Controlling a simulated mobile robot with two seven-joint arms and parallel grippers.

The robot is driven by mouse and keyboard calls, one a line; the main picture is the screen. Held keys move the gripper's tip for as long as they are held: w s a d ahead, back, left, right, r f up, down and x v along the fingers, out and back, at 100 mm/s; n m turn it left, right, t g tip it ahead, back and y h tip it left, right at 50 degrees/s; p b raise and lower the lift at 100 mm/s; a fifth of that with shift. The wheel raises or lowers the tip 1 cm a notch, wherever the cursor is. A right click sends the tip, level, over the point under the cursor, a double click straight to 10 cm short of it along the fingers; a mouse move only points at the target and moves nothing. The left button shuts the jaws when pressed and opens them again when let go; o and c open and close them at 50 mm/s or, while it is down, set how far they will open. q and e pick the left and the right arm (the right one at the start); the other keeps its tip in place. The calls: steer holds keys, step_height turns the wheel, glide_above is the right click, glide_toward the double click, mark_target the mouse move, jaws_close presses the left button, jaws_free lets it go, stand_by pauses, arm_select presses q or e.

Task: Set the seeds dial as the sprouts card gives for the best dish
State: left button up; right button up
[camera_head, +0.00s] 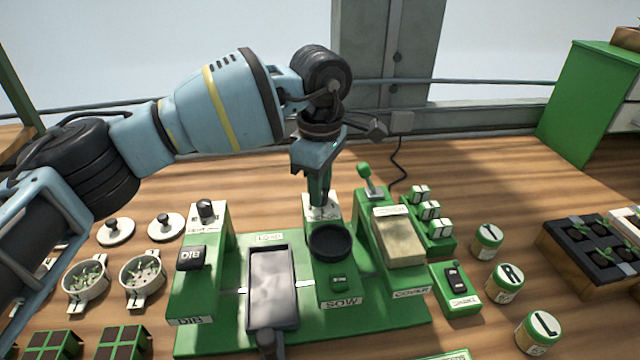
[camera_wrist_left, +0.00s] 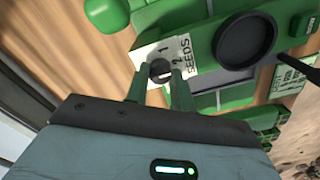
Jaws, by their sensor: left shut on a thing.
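The seeds dial (camera_wrist_left: 160,70) is a small dark knob on a white plate marked SEEDS, with the figures 1 and 2 showing in the left wrist view. It sits at the back of the SOW unit (camera_head: 338,285). My left gripper (camera_head: 319,205) comes down on it from above and is shut on the knob, hiding most of it in the head view. I cannot tell exactly where the dial points. Two round dishes with green sprouts, one (camera_head: 85,283) left and one (camera_head: 142,276) right, stand at the left. I cannot make out a sprouts card. My right gripper is not in view.
The DIB unit (camera_head: 190,290) stands left of a grey tray (camera_head: 272,285), and the COVER unit (camera_head: 392,240) stands right of the SOW unit. Two lids (camera_head: 115,231) lie behind the dishes.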

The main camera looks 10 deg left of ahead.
arm_select(q)
steer(key=shift+r+n+p, duration=0.25)
steer(key=shift+n+p, duration=0.8)
steer(key=shift+n, duration=0.25)
steer(key=n+p, duration=0.3)
steer(key=n, duration=0.1)
steer(key=shift+n, duration=0.3)
steer(key=n+p, duration=0.1)
steer(key=n, duration=0.1)
steer(key=shift+n+p, duration=0.3)
steer(key=shift+n, duration=0.1)
steer(key=shift+f+n+p, duration=0.2)
steer(key=shift+n+p, duration=0.25)
steer(key=shift+n, duration=0.55)
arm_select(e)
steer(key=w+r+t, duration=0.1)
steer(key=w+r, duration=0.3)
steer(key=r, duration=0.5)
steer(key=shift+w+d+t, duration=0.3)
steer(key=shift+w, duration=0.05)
arm_select(q)
steer(key=o, duration=1)
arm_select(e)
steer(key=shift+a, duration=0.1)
arm_select(q)
steer(key=shift+r, duration=3.85)
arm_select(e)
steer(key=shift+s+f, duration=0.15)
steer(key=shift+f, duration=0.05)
